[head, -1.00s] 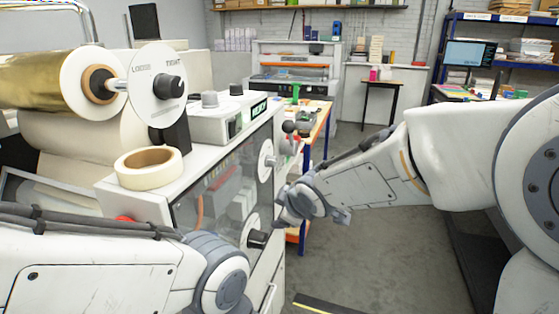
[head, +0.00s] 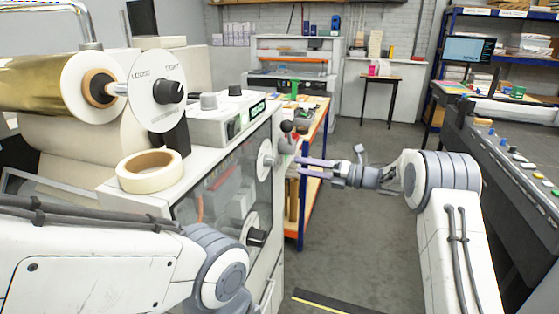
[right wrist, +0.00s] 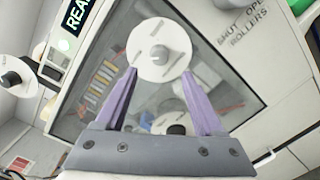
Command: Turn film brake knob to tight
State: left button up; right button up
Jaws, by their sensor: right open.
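The film brake knob (head: 170,92) is a black knob on a white disc (head: 143,108) lettered LOOSE and TIGHT, at the end of the gold film roll (head: 35,85). Which mark the knob points at is too small to tell. My right gripper (head: 297,167) is open and empty, well right of and below that knob. Its fingers point left at the machine's front panel. In the right wrist view the purple fingers (right wrist: 161,85) are spread below a white dial (right wrist: 157,68) with a grey knob. My left gripper is outside the picture.
A tape roll (head: 150,180) lies on the machine top beside the control box (head: 212,122). A ball-topped lever (head: 287,127) rises near my right gripper. A black knob (head: 257,237) sits lower on the front. An orange-edged bench (head: 318,130) stands behind. Grey floor is open in the middle.

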aim_at(274, 161)
jog(key=p+x, duration=0.2)
jog(key=x, duration=0.5)
jog(key=shift+a+r, duration=0.1)
jog(key=shift+r, duration=0.05)
jog(key=shift+w+a, duration=0.15)
jog(key=shift+a, duration=0.25)
jog(key=shift+c, duration=0.3)
grip_shut()
